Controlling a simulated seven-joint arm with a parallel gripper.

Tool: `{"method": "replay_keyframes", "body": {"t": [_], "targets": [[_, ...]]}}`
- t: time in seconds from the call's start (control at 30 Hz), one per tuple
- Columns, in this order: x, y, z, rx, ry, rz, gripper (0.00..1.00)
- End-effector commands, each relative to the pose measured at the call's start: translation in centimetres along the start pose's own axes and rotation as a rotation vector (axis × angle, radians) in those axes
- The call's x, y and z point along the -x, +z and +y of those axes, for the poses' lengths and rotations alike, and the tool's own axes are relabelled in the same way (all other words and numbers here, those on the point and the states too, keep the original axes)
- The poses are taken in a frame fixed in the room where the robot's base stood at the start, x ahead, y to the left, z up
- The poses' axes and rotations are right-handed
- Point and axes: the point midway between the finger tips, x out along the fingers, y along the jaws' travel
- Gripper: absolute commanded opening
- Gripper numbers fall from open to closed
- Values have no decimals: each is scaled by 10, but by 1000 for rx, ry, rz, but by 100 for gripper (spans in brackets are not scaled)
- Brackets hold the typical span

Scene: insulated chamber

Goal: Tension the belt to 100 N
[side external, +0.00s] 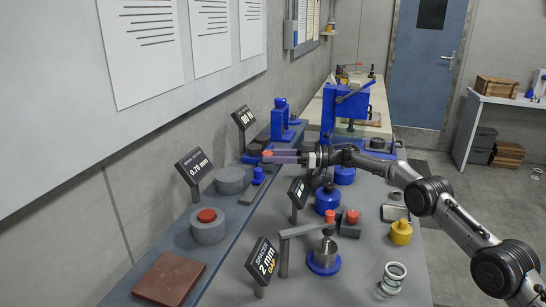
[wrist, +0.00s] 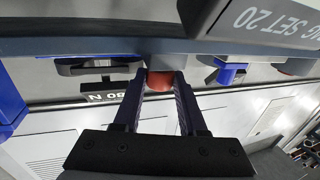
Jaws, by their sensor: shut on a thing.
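My gripper (side external: 297,157) reaches in from the right, its fingers pointing left above the bench. In the wrist view its two dark fingers (wrist: 162,84) are closed on a red knob (wrist: 160,79), which also shows in the side view (side external: 267,154). The knob sits against a grey bar (wrist: 110,47). A dark elongated loop (wrist: 85,69), possibly the belt, lies beyond the bar, left of the fingers. A dark sign behind the station (side external: 243,117) appears to read 90 N. It shows upside down in the wrist view (wrist: 108,97), its first digit unclear.
A blue press (side external: 347,105) stands behind my gripper and a small blue fixture (side external: 287,121) at the back left. A 0.70 mm sign (side external: 194,172), grey cylinders (side external: 230,181) and a spacer stand (side external: 283,250) are nearer. A dark labelled panel (wrist: 265,22) fills the wrist view's upper right.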

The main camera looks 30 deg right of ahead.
Motion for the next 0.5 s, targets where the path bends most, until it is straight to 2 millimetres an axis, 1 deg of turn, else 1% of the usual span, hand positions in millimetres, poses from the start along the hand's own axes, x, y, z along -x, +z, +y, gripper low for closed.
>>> {"method": "replay_keyframes", "body": {"t": [0.5], "targets": [[0, -4, 1, 3, -31, 5, 0]]}}
